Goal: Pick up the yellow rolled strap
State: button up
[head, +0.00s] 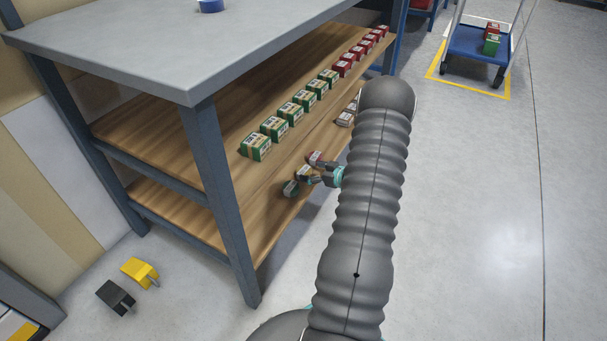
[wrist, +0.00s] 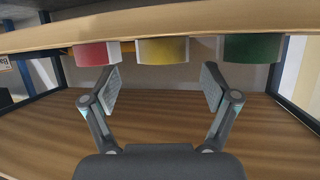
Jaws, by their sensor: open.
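The yellow rolled strap (wrist: 162,50) is between a red roll (wrist: 96,53) and a green roll (wrist: 252,48) in the wrist view. My gripper (wrist: 162,88) is open and empty in the wrist view. Its two fingers spread to either side of the yellow strap, which lies ahead, centred between them. The left finger overlaps the red roll's edge in the picture. I cannot tell whether the fingers touch any roll.
The lower shelf (head: 183,214) sits under a shelf with rows of green boxes (head: 255,147) and red boxes (head: 343,68). A table leg (head: 222,190) stands to the left. Another box (head: 346,116) is behind the rolls.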

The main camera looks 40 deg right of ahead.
aim_at(303, 170)
jog(key=x, duration=0.4)
jog(key=shift+w+a+b, duration=0.2)
jog(key=shift+a+b, duration=0.05)
jog(key=shift+b, duration=0.05)
jog(key=c, duration=1.3)
